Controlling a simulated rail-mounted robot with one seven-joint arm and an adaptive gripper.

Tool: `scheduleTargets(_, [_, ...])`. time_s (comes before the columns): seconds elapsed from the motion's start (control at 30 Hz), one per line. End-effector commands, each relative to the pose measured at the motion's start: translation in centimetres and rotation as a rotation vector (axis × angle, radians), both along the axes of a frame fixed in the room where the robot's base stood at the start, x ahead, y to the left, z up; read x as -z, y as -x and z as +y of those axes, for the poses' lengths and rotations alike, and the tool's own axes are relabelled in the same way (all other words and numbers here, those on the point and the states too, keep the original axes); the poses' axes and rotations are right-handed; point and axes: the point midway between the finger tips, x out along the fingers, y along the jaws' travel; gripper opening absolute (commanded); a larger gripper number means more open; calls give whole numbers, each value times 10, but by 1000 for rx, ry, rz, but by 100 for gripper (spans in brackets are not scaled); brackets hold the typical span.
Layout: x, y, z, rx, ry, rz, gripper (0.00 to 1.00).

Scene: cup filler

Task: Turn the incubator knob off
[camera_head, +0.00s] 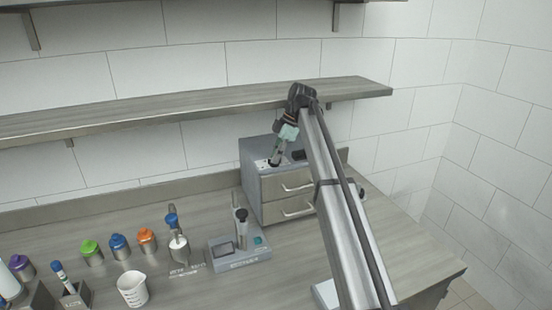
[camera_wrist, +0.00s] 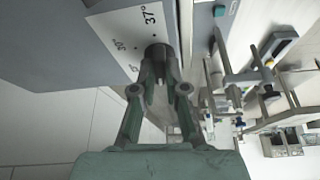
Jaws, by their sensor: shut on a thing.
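The incubator (camera_head: 250,160) is a grey box with two drawer fronts, standing at the back right of the bench. In the wrist view, its white dial panel (camera_wrist: 125,28) shows the marks 37° and 30° and a third mark I cannot read clearly. The dark round knob (camera_wrist: 158,52) stands out from this panel. My gripper (camera_wrist: 158,72) is shut on the knob, with one finger on each side. In the head view, my gripper (camera_head: 277,158) points down onto the incubator's top. The fingers partly hide the knob, and I cannot tell which mark it points to.
A wooden shelf (camera_head: 200,107) runs along the wall just above the incubator, close to my wrist. A grey device (camera_head: 240,252) stands on the bench in front. Several coloured-lid jars and a white beaker (camera_head: 133,289) are at left.

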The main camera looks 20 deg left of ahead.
Motion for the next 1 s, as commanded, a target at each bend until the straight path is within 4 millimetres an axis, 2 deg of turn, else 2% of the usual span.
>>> scheduleTargets(0.3, [1, 0, 1, -131, 1, 0, 0])
scheduleTargets(0.83, [1, 0, 1, -159, 1, -1, 0])
scheduleTargets(0.9, [1, 0, 1, -158, 1, 0, 30])
scheduleTargets(0.93, [1, 0, 1, -158, 1, 0, 38])
scheduleTargets(1.0, [1, 0, 1, -157, 1, 0, 38])
